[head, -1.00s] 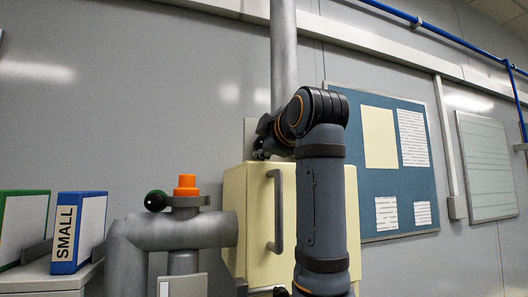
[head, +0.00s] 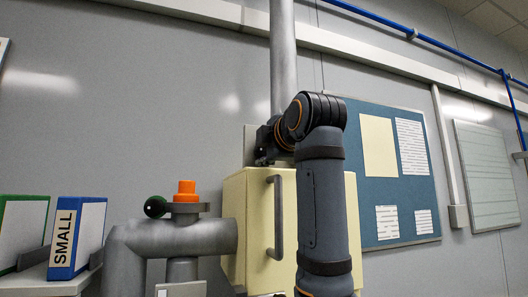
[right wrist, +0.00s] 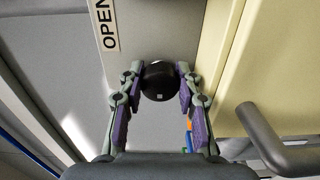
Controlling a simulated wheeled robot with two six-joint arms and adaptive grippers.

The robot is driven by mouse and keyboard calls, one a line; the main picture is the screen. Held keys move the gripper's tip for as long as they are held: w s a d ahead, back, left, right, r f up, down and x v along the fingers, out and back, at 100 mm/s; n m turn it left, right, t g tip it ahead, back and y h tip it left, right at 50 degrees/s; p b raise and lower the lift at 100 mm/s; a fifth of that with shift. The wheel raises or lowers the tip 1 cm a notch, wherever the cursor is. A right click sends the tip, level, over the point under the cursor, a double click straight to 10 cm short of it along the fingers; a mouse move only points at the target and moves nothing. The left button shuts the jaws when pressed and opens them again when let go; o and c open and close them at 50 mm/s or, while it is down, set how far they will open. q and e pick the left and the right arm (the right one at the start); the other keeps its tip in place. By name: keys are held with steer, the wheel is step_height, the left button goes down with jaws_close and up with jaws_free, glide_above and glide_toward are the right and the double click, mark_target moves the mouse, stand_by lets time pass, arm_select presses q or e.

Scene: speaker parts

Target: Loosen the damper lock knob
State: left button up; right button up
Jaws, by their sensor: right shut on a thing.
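A round black knob (right wrist: 158,80) sits in front of a light grey plate (right wrist: 152,32) in the right wrist view. I take it to be the damper lock knob. My right gripper (right wrist: 158,72) has its two purple-padded fingers closed on the knob from both sides. In the head view my right gripper (head: 264,147) is small and dark, beside the grey vertical pipe (head: 283,65) and above the cream cabinet; its fingertips and the knob cannot be made out there. A label reading OPEN (right wrist: 103,22) is on the plate. My left gripper is not in view.
The cream cabinet (head: 246,205) with a grey bar handle (head: 276,218) stands below the gripper. A grey pipe (head: 190,238) with an orange cap (head: 186,190) and dark green ball (head: 155,207) is at left. Binders (head: 76,238) stand far left.

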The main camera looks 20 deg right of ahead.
steer(key=shift+f, duration=0.1)
steer(key=o, duration=1.1)
steer(key=shift+a, duration=0.1)
steer(key=shift+o, duration=0.4)
